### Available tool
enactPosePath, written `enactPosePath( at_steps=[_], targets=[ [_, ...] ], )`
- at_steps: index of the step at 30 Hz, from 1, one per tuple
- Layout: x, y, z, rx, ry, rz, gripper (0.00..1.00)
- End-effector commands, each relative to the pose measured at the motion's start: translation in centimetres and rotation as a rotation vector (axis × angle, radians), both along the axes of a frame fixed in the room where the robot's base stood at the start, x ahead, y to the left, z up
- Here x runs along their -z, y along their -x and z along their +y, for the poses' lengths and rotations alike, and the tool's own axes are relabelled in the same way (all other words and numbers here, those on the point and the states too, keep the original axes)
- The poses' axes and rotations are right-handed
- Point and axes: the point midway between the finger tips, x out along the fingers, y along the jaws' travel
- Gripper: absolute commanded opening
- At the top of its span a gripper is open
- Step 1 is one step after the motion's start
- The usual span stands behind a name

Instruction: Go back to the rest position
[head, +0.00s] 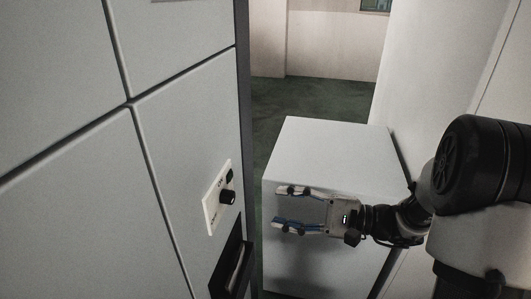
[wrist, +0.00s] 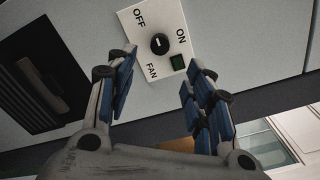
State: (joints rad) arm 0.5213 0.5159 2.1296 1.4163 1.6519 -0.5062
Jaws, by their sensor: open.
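My gripper (head: 291,207) is open and empty, to the right of a light grey panelled wall in the head view. In the wrist view its two blue-padded fingers (wrist: 156,92) are spread apart below a fan switch plate. The plate (wrist: 146,22) carries a black knob (wrist: 159,43), the words OFF, ON and FAN, and a small dark green square (wrist: 178,63). In the head view the plate (head: 211,211) is on the wall, with its knob (head: 227,197) apart from the fingers.
A white box-shaped block (head: 330,145) stands behind and below my gripper. A dark recessed handle (head: 232,268) is under the plate, near the wall's edge. A pale wall rises at the right. Green floor (head: 290,98) is open beyond the block.

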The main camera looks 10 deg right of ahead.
Motion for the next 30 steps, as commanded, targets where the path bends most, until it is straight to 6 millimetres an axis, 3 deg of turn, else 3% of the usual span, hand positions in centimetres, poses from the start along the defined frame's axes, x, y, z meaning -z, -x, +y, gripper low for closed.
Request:
enactPosePath(
  at_steps=[5,9,14,18,21,30],
  targets=[
    [-0.6,2.5,2.4,-0.094,0.1,0.008,0.48],
    [-0.6,8.0,5.7,-0.261,0.332,0.018,0.48],
    [0.7,14.6,6.7,-0.417,0.674,-0.006,0.48],
    [1.8,18.9,5.0,-0.489,0.984,-0.078,0.48],
    [2.2,20.8,2.9,-0.501,1.204,-0.157,0.48],
    [0.7,21.8,-2.7,-0.413,1.664,-0.422,0.48]
  ],
)
